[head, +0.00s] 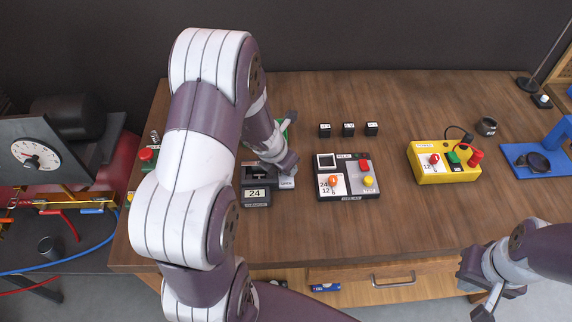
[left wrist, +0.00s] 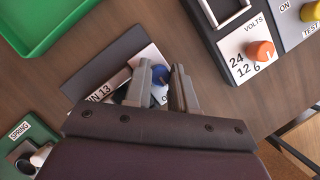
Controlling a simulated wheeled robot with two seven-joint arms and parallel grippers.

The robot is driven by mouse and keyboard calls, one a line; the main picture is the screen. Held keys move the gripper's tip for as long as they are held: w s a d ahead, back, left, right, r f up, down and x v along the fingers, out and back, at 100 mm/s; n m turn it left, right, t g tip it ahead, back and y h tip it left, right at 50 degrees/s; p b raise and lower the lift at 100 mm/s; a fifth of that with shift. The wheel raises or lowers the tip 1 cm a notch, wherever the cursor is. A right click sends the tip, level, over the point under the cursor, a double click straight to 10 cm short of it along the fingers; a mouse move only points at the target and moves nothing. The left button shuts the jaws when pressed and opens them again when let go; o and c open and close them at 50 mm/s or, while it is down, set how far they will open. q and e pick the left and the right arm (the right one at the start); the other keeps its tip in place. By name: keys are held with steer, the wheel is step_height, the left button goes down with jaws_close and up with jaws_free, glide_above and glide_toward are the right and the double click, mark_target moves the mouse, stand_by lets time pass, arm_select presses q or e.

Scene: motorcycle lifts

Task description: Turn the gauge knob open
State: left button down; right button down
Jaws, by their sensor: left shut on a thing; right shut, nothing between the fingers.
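A blue knob (left wrist: 160,74) sits on a dark panel with a white label plate (left wrist: 101,93) in the left wrist view. The fingers of my left gripper (left wrist: 163,84) stand either side of the knob and are shut on it. Part of the plate's lettering is hidden by the fingers. My right gripper (head: 482,292) is shut and empty, low at the right, in front of the bench.
A dark box with orange and yellow knobs (head: 347,188) stands right of my left gripper on the wooden bench (head: 300,240). Further right is a yellow box (head: 443,171). Small black blocks (head: 348,129) stand behind. A green tray (left wrist: 45,30) lies near my left gripper.

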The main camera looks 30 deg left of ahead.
arm_select(q)
steer(key=c, duration=1.2)
jaws_free()
steer(key=shift+o, duration=1.3)
steer(key=shift+d, duration=0.1)
